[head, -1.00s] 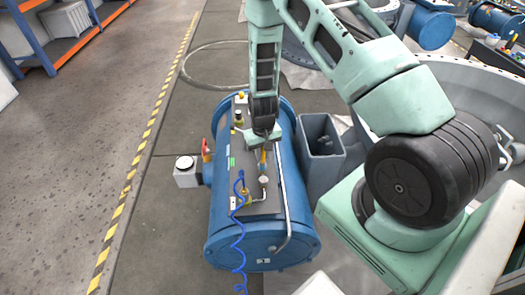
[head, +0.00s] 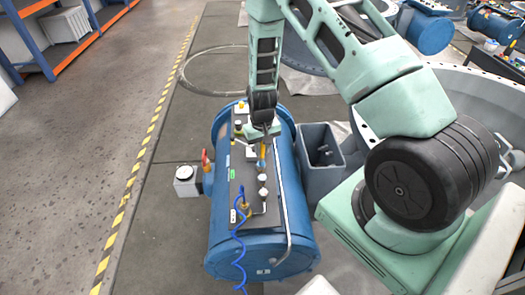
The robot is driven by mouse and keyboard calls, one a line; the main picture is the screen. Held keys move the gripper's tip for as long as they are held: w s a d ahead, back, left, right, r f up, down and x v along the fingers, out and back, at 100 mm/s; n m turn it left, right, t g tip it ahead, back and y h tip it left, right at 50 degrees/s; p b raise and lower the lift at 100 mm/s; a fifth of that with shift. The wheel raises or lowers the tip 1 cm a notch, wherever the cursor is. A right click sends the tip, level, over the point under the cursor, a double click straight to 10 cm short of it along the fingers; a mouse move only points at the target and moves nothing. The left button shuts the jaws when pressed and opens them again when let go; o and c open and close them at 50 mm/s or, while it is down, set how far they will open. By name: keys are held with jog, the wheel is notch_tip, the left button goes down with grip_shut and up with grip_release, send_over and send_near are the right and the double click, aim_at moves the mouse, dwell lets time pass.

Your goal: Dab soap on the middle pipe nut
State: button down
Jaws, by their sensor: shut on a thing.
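A blue cylindrical tank (head: 262,262) lies with a dark flat plate (head: 240,185) on its top, carrying small fittings and thin pipework. My gripper (head: 262,139) is above the far half of this plate, pointing down. It is shut on a small slim tool (head: 262,155) with blue and yellow-orange parts, likely the soap dabber. The tool's lower end is just beyond a pale round fitting (head: 262,178) on the plate; I cannot tell whether they touch. Another pale fitting (head: 263,192) sits nearer. Which of these is the middle pipe nut is too small to tell.
A coiled blue hose (head: 239,255) hangs over the tank's near end from a brass fitting (head: 243,206). A grey open bin (head: 322,175) stands right of the tank. A white box (head: 186,181) and red handle (head: 205,157) are at its left.

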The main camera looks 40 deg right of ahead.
jog(key=shift+r+p, duration=0.9)
jog(key=shift+r, duration=0.75)
